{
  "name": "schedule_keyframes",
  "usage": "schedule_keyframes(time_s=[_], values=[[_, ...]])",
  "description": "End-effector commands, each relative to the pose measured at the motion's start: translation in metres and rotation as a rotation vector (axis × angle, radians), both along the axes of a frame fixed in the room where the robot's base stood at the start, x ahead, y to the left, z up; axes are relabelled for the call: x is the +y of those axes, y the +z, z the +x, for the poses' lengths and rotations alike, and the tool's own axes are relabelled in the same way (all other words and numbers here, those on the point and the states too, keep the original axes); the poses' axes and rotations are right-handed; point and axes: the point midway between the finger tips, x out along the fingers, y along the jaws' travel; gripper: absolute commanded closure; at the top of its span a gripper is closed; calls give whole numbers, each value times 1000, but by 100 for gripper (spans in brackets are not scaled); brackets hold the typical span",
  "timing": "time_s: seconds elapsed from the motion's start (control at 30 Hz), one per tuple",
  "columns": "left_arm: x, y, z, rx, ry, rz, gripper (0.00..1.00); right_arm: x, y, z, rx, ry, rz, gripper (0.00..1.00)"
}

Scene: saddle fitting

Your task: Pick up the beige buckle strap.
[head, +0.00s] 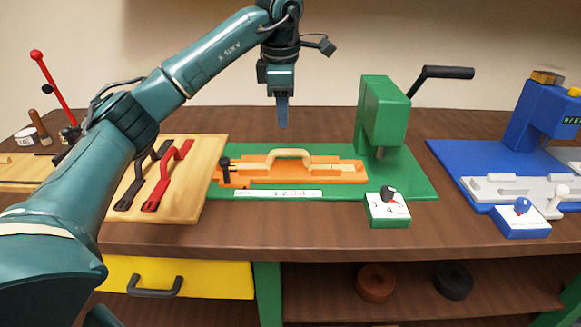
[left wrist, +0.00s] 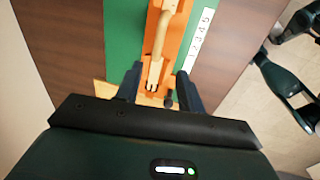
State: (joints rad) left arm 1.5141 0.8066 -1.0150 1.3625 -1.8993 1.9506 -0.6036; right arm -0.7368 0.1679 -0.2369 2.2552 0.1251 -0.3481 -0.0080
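The beige buckle strap (head: 289,154) lies along an orange fixture (head: 335,172) on the green base plate, with its middle arched up. In the left wrist view the strap (left wrist: 157,45) runs lengthwise, its slotted end near the fingers. My left gripper (head: 282,122) points down above the strap, clear of it. In the left wrist view the left gripper (left wrist: 159,72) has its two fingers spread apart, with nothing held between them. My right gripper is not seen.
A wooden board (head: 190,195) with a black strap (head: 142,180) and a red strap (head: 167,176) lies to the left. A green press (head: 382,112) with a black crank stands right of the fixture. A blue machine (head: 530,125) is farther right. A green dial box (head: 389,210) sits in front.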

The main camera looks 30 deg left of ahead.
Motion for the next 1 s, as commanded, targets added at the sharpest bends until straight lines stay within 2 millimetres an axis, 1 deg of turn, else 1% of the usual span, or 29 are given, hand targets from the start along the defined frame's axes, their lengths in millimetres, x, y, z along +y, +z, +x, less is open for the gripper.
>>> schedule_keyframes(time_s=[0.03, 0.1, 0.3, 0.4, 0.67, 0.9, 1.0], values=[[5, -1, -1, 2, 10, 15, 61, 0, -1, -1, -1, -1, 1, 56], [8, -8, 0, 5, 13, 20, 61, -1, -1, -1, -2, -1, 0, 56], [11, -47, 6, 6, 12, 18, 61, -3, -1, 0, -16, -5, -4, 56], [12, -62, 9, 4, 11, 16, 61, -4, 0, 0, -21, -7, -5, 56], [15, -81, 12, 4, 10, 16, 61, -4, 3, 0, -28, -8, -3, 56], [21, -116, 17, 4, 10, 14, 61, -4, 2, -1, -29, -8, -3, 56], [21, -123, 19, 2, 10, 15, 61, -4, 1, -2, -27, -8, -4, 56]])
